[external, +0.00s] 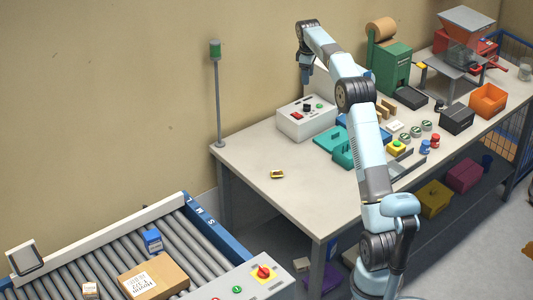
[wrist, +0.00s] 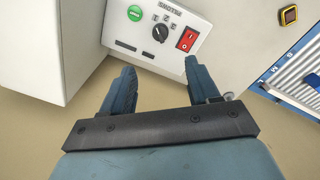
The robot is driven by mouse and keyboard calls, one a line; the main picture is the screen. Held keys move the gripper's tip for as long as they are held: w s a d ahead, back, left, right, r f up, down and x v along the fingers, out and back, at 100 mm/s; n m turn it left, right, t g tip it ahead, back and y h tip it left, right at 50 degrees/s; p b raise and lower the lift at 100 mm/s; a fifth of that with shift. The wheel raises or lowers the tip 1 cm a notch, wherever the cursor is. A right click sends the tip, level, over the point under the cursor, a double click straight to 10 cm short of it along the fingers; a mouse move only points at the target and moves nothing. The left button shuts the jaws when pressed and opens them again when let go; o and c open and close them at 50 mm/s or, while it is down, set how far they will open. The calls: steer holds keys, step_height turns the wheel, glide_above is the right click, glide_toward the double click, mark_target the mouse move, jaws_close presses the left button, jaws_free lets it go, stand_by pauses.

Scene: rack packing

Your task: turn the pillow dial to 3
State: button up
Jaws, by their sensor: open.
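The pillow dial is a small black knob (wrist: 160,32) on a white control box (external: 300,126), with small numbers around it and an upside-down label that seems to read PILLOWS. Its setting is too small to tell. A green button (wrist: 134,13) and a red switch (wrist: 187,40) flank it. In the external view the dial (external: 306,109) shows on the box's sloping top. My gripper (wrist: 160,66) is open and empty, with the dial ahead of and between its fingers, apart from it. In the external view my gripper (external: 305,77) hangs above the box.
A small yellow-and-dark item (external: 277,174) lies in front. A roller conveyor (external: 110,260) stands at lower left.

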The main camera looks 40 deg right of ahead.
mark_target(307, 107)
steer(key=f, duration=1.5)
steer(key=shift+w+d, duration=0.2)
steer(key=shift+d, duration=0.2)
steer(key=c, duration=1)
